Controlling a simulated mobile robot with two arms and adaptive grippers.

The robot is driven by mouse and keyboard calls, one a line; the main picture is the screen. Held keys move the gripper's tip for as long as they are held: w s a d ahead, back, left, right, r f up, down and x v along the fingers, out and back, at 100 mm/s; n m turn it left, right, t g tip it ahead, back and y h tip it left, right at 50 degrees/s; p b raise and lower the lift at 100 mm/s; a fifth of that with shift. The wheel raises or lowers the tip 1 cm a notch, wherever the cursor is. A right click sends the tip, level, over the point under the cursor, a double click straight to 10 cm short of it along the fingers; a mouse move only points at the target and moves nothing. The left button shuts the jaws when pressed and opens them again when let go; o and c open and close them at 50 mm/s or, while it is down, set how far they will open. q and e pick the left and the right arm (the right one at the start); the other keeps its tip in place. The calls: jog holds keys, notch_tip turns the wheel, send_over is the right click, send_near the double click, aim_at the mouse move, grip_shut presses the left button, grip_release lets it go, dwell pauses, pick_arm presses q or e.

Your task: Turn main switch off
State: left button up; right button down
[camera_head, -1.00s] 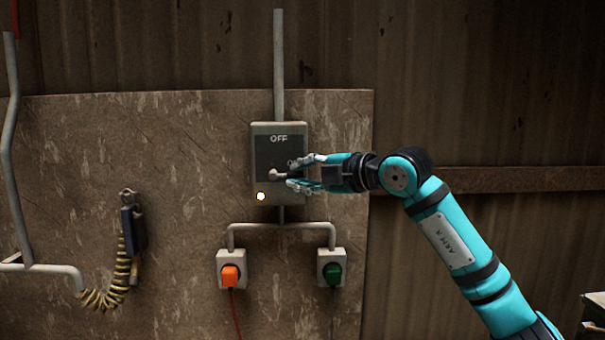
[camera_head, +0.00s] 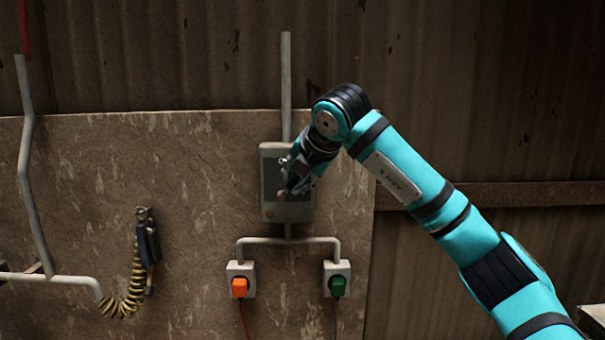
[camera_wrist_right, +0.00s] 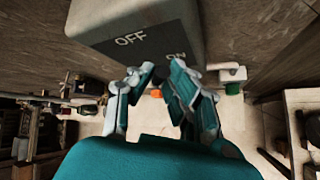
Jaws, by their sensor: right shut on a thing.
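The main switch is a grey box (camera_head: 270,165) with a dark face, mounted on the wall board in the head view. Its OFF and ON labels show in the wrist view, where the box (camera_wrist_right: 185,22) fills the top. My right gripper (camera_head: 286,190) is at the front of the box, pointing down and left. It is shut on the switch handle, which is mostly hidden by the fingers. In the wrist view the fingertips (camera_wrist_right: 156,73) are close together below the labels. The small lamp (camera_head: 268,213) at the box's lower left looks dim. My left gripper is not in view.
A dark handset (camera_head: 149,244) with a coiled yellow cord hangs at the left. The board between is bare.

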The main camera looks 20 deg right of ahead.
jog(key=shift+w+a+r+n+g+h+p, duration=0.15)
jog(key=shift+a+n+g+h+p, duration=0.15)
jog(key=shift+a+n+h, duration=0.4)
jog(key=shift+w+a+r+n+g+h+p, duration=0.2)
jog(key=shift+a+n+g+h+p, duration=0.2)
jog(key=shift+h, duration=0.65)
jog(key=shift+w+a+r+n+g+h+p, duration=0.15)
jog(key=shift+a+n+g+h+p, duration=0.2)
jog(key=shift+a+h, duration=0.4)
jog(key=shift+f, duration=0.1)
jog(key=c, duration=1.3)
grip_release()
jog(key=v, duration=1.2)
jog(key=shift+s+a+f, duration=0.1)
jog(key=shift+a+f, duration=0.05)
jog(key=shift+a, duration=0.05)
